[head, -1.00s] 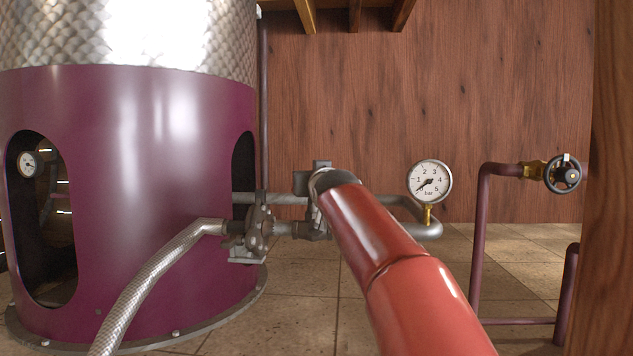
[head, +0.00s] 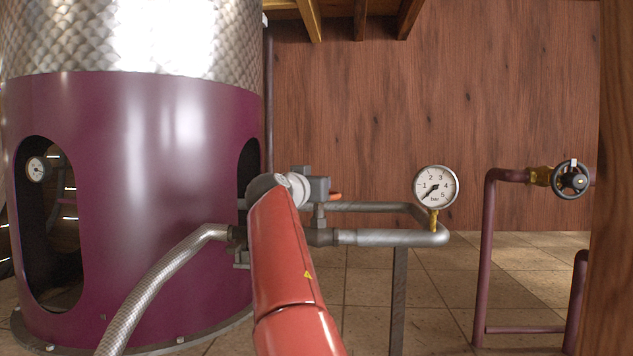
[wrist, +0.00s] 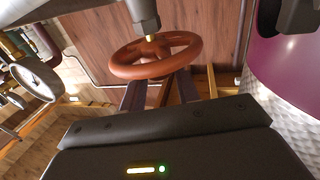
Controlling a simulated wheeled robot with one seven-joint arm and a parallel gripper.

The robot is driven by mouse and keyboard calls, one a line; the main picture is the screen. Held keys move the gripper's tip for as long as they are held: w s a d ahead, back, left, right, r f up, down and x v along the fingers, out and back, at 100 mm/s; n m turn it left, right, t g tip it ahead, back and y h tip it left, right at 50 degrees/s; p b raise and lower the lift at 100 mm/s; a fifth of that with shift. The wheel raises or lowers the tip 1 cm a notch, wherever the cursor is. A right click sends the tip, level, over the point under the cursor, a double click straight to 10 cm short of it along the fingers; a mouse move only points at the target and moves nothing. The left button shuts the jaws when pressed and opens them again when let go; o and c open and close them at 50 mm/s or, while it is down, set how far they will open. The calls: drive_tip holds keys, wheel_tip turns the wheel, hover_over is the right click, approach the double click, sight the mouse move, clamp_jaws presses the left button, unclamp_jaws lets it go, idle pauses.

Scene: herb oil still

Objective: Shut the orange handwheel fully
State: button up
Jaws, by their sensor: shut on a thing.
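The orange handwheel (wrist: 157,70) shows in the wrist view below a grey valve body (wrist: 143,12), with a small brass stem at its hub. In the head view only a small piece of the handwheel (head: 335,195) shows to the right of my gripper. My gripper (wrist: 160,82) is at the near rim of the wheel, one dark finger to each side, and is shut on the rim. The exact contact of the fingertips is partly hidden by the rim. In the head view my red arm hides much of the valve area.
A pressure gauge (head: 436,186) stands on the grey pipe (head: 390,237), its needle low on the scale. A purple still (head: 160,200) with a braided hose (head: 165,280) is at left. A black handwheel (head: 571,181) and a wooden post (head: 612,250) are at right.

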drive_tip(key=shift+a+f+m+h, duration=0.1)
drive_tip(key=shift+m+h, duration=0.2)
drive_tip(key=shift+h, duration=0.1)
drive_tip(key=o, duration=1)
drive_tip(key=shift+c, duration=0.2)
drive_tip(key=b+v, duration=0.4)
drive_tip(key=v, duration=0.3)
drive_tip(key=shift+s+a, duration=0.2)
drive_tip(key=shift+s, duration=0.15)
